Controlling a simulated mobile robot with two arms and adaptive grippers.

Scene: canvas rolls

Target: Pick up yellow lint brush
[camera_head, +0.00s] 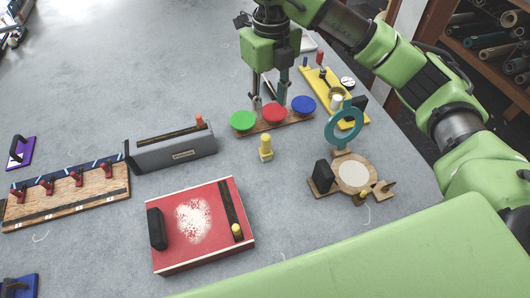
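A small upright yellow piece (265,148) with a rounded top stands on the grey table near the middle; I cannot tell for sure that it is the lint brush. My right gripper (269,102) points down just behind it, fingers apart, with nothing visible between them. Its fingertips are by a wooden strip (262,129) with green, red and blue discs.
A red board (190,262) with white fuzz, a black block and a yellow knob lies in front. A grey box (172,150) and a wooden rack (68,204) are left. A yellow board (312,82) and a teal ring (332,132) are right. Free table lies at upper left.

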